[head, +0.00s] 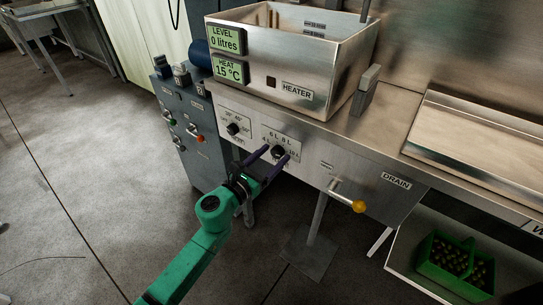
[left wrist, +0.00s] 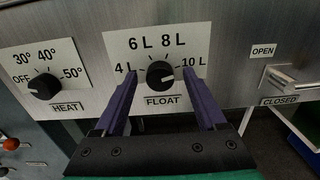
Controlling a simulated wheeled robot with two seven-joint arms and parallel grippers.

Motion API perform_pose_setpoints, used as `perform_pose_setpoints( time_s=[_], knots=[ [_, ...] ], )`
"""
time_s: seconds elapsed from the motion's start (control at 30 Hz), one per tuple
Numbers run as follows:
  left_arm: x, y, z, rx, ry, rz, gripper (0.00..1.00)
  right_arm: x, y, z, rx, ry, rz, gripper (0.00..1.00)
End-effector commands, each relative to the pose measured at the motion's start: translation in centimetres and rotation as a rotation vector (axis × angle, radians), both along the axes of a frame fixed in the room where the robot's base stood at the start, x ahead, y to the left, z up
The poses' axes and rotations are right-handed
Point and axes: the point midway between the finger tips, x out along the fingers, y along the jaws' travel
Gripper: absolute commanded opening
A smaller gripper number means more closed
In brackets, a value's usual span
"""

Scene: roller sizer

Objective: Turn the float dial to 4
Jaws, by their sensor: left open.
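The float dial (left wrist: 160,73) is a black round knob on a white plate marked 4 L, 6 L, 8 L and 10 L. It also shows small on the front panel in the head view (head: 278,151). A pale mark shows on the knob's right side, but I cannot tell clearly which number it points at. My left gripper (head: 270,159) is open, with purple fingers reaching towards the panel. In the left wrist view its fingers lie to the left and right of the knob, with gaps at both sides. I cannot tell how far the tips are from the panel.
The heat dial (left wrist: 44,87) is left of the float plate. The drain lever (head: 347,197) with a yellow knob sticks out to the right. Above stands the steel heater tank (head: 297,93), its displays reading 0 litres and 15 °C. A green crate (head: 455,263) sits lower right.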

Motion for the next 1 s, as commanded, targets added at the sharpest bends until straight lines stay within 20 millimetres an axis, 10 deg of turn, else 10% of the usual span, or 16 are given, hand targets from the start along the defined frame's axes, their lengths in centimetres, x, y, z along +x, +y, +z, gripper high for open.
perform_pose_setpoints(
  time_s=[0.03,0.2,1.0],
  knots=[
    [-0.01,0.02,0.00,0.000,0.000,0.000,0.66,0.02,0.01,0.00,0.000,0.000,0.000,0.00],
    [-0.03,0.03,0.00,0.000,0.000,0.000,0.01,0.04,0.01,0.00,0.000,0.000,0.000,0.00],
    [0.01,0.09,0.05,-0.260,0.189,-0.001,0.00,-0.60,-0.14,0.15,0.000,-0.001,0.002,0.00]
  ],
)
